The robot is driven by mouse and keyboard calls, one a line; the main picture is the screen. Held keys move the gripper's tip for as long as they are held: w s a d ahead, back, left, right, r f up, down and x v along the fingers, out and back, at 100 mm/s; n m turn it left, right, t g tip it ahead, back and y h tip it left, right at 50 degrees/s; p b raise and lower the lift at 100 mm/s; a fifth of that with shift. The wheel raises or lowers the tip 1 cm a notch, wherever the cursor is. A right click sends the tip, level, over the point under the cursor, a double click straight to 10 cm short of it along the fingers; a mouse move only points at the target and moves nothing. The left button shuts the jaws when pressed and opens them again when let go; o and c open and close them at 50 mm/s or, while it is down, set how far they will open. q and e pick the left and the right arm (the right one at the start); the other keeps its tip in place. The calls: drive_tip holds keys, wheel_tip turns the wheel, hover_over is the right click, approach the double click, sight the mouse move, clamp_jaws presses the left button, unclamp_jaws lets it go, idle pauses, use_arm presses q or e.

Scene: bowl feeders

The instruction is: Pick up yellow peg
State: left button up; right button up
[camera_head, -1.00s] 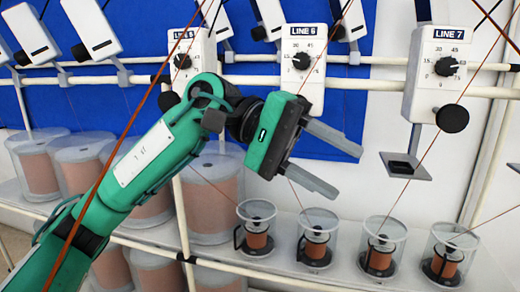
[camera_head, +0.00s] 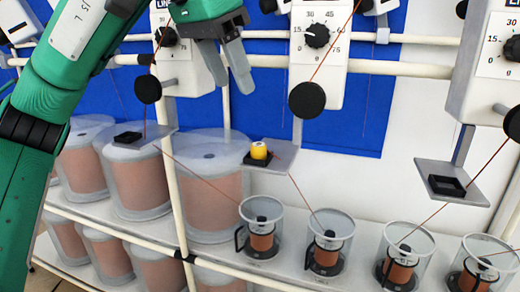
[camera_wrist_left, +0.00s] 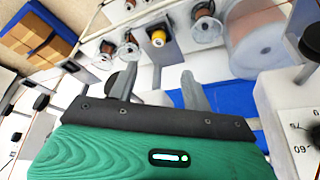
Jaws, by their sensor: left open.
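The yellow peg (camera_head: 259,150) sits upright in a black square holder (camera_head: 258,159) on a small grey shelf (camera_head: 283,153) at the middle of the head view. In the left wrist view the peg (camera_wrist_left: 158,38) shows at the top middle, beyond the fingers. My left gripper (camera_head: 233,86) is open and empty, above and slightly left of the peg in the head view, with fingers pointing down. In the left wrist view its two fingers (camera_wrist_left: 158,73) are spread apart, with the peg roughly in line between them. My right gripper is not in view.
Dial boxes (camera_head: 318,60) with black knobs (camera_head: 307,99) hang close beside the peg's shelf. Empty black holders stand on shelves at left (camera_head: 128,138) and right (camera_head: 447,185). Clear cups with brown spools (camera_head: 325,252) stand below. Thin brown threads cross the space.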

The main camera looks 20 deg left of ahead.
sight(259, 144)
use_arm(q)
drive_tip(key=x, duration=0.5)
drive_tip(key=shift+w+f, duration=0.2)
drive_tip(key=shift+w, duration=0.25)
drive_tip(key=shift+d+f+p, duration=0.25)
drive_tip(key=shift+f+p, duration=0.2)
drive_tip(key=shift+f, duration=0.25)
drive_tip(key=p+x, duration=0.1)
drive_tip(key=x, duration=0.2)
drive_tip(key=shift+d+f, duration=0.15)
drive_tip(key=shift+f, duration=0.2)
drive_tip(key=shift+f+p, duration=0.3)
drive_tip(key=shift+f, duration=0.1)
drive_tip(key=shift+d+f, duration=0.1)
drive_tip(key=shift+f, duration=0.1)
drive_tip(key=c, duration=1.1)
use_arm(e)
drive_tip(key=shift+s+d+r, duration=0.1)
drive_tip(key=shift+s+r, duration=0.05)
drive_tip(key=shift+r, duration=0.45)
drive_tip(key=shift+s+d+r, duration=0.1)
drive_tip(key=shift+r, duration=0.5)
use_arm(q)
drive_tip(key=shift+o, duration=0.2)
drive_tip(key=shift+r, duration=0.1)
